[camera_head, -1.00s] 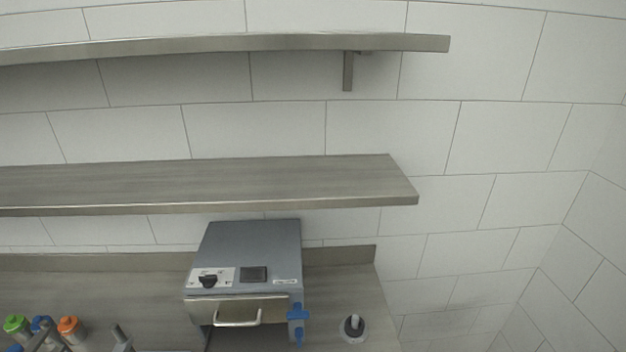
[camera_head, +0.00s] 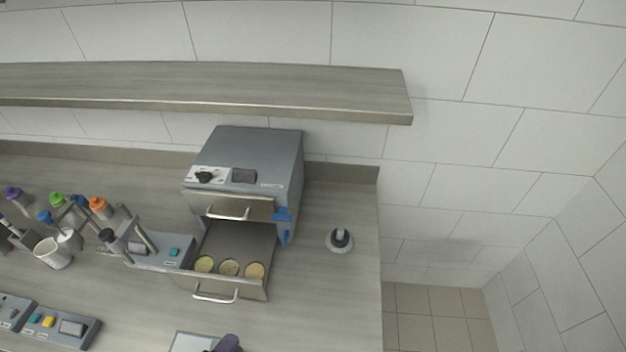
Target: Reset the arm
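I cannot make out either of my grippers in the head view. No arm can be told apart from the equipment on the counter. A grey box-shaped machine (camera_head: 258,155) stands against the back wall. A blue part (camera_head: 283,214) sits at the machine's right front edge.
A white cup (camera_head: 52,254) and bottles with coloured caps (camera_head: 98,204) stand at the left. A small device with a teal button (camera_head: 160,250) adjoins the drawer. A round white base (camera_head: 340,241) stands at the right. A shelf (camera_head: 200,82) hangs above. The right front counter is clear.

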